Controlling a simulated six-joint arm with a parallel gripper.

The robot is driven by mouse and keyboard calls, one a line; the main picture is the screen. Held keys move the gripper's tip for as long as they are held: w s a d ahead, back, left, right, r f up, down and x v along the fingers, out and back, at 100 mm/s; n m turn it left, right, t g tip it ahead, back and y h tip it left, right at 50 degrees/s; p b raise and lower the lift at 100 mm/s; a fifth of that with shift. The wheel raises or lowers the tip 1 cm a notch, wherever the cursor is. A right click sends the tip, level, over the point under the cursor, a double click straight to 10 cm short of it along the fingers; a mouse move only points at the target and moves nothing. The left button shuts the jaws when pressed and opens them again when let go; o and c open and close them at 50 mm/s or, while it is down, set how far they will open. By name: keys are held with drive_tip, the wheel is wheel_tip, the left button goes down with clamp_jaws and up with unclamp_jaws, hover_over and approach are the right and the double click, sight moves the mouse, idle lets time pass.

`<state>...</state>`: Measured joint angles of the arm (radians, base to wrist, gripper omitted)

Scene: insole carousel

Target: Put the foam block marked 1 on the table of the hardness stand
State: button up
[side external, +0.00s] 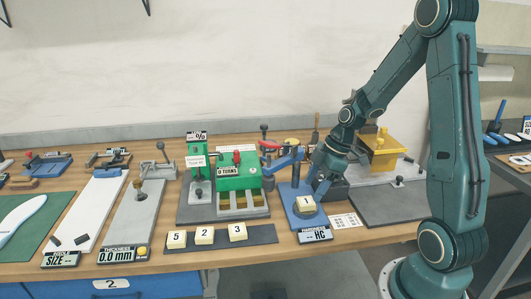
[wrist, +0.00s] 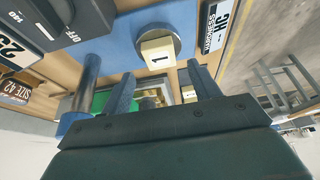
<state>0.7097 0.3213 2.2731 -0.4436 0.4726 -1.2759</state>
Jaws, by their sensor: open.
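The cream foam block marked 1 (wrist: 158,54) sits on the round grey table (wrist: 176,36) of the blue hardness stand (wrist: 115,45). In the side view the block (side external: 305,204) shows on the blue stand (side external: 291,217), behind the HC label. My gripper (side external: 320,187) is just above and to the right of the block there. In the wrist view my gripper (wrist: 160,72) is open and empty, with the block lying beyond the gap between its two fingertips. The fingers look clear of the block.
Blocks 5 (side external: 176,239), 2 (side external: 205,236) and 3 (side external: 237,232) rest on a dark tray (side external: 262,235) to the left. A green machine (side external: 238,178) stands behind it. The stand's blue arm (side external: 288,158) rises close to my gripper. A printed card (side external: 346,220) lies at right.

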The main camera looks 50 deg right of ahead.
drive_tip(key=v, duration=0.7)
drive_tip(key=shift+r, duration=0.3)
drive_tip(key=shift+s, duration=0.1)
drive_tip(key=s+a+r+m+t+h, duration=0.1)
drive_tip(key=s+a+r+m, duration=0.3)
drive_tip(key=a, duration=0.4)
drive_tip(key=s+a+r+m+t+h, duration=0.1)
drive_tip(key=s+a+r+m+h, duration=0.1)
drive_tip(key=s+a+r+m, duration=0.3)
drive_tip(key=shift+s+a+r, duration=0.8)
drive_tip(key=shift+s+a, duration=0.65)
drive_tip(key=shift+s, duration=0.1)
